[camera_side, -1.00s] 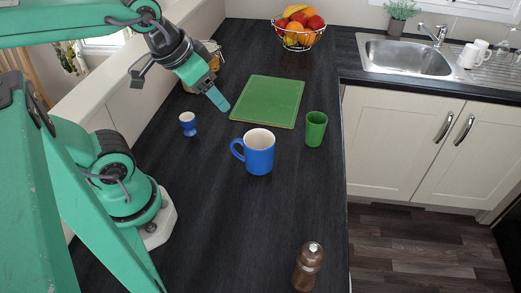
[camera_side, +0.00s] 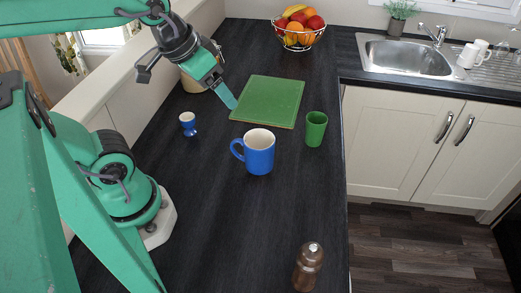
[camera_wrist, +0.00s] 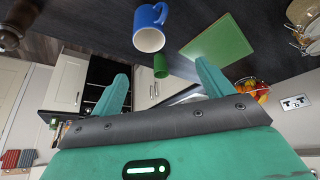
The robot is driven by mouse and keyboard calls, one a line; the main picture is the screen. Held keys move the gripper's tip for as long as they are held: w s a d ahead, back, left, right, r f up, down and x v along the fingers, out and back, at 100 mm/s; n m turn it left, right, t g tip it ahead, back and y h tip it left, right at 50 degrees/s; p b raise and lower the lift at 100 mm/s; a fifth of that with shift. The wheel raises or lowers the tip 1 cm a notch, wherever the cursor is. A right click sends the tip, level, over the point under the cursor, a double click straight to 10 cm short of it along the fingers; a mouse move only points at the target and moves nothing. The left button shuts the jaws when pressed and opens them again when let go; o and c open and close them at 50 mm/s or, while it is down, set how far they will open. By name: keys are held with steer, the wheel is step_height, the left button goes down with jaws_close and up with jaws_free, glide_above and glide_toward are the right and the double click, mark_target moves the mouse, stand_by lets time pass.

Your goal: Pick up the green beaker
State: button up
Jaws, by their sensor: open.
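The green beaker (camera_side: 315,130) stands upright on the dark worktop, near its right edge in the side view. In the wrist view the beaker (camera_wrist: 161,66) shows between my two fingers, some way off, just below the blue mug. My gripper (camera_side: 231,101) is above the worktop at the left edge of the green board, well left of the beaker. In the wrist view my gripper's fingers (camera_wrist: 162,80) are spread apart with nothing between them.
A blue mug (camera_side: 259,153) stands left of the beaker, its handle to the left. A green cutting board (camera_side: 270,98) lies behind them. A blue egg cup (camera_side: 188,125), a pepper mill (camera_side: 308,266) and a fruit basket (camera_side: 299,38) stand around. The front worktop is mostly clear.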

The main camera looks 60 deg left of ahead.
steer(key=w+r+n+g, duration=0.1)
steer(key=w+n+g, duration=0.15)
steer(key=w, duration=0.55)
steer(key=n+g, duration=0.3)
steer(key=n, duration=0.4)
glide_above(316, 125)
steer(key=w+a, duration=0.2)
step_height(316, 125, down, 15)
steer(key=shift+w+f, duration=0.1)
steer(key=shift+f, duration=3.65)
steer(key=c, duration=1)
steer(key=shift+r, duration=0.15)
steer(key=shift+c, duration=0.2)
